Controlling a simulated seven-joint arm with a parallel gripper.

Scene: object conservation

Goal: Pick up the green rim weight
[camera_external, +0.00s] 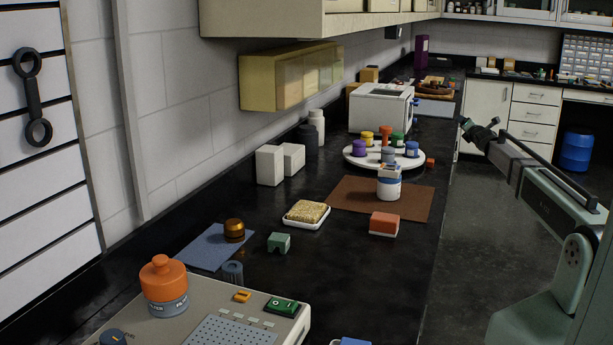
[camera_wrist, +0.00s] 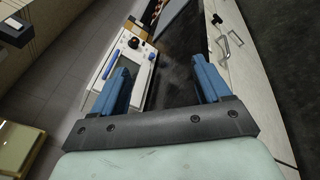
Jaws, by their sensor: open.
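The green rim weight (camera_external: 398,140) is a small knobbed piece on the right back part of a round white plate (camera_external: 352,160). Orange, yellow, purple, blue and grey pieces stand on the same plate. My gripper (camera_wrist: 160,62) shows in the wrist view with its two blue fingers wide apart and nothing between them. In the external view my arm is at the right, over the floor beside the counter, well apart from the plate. The green rim weight is not seen in the wrist view.
A white jar (camera_external: 388,190) stands on a brown mat (camera_external: 345,192) in front of the plate, partly in front of it. A white appliance (camera_external: 380,107) is behind the plate. A red block (camera_external: 384,223), sponge dish (camera_external: 306,213) and green block (camera_external: 279,242) are nearer.

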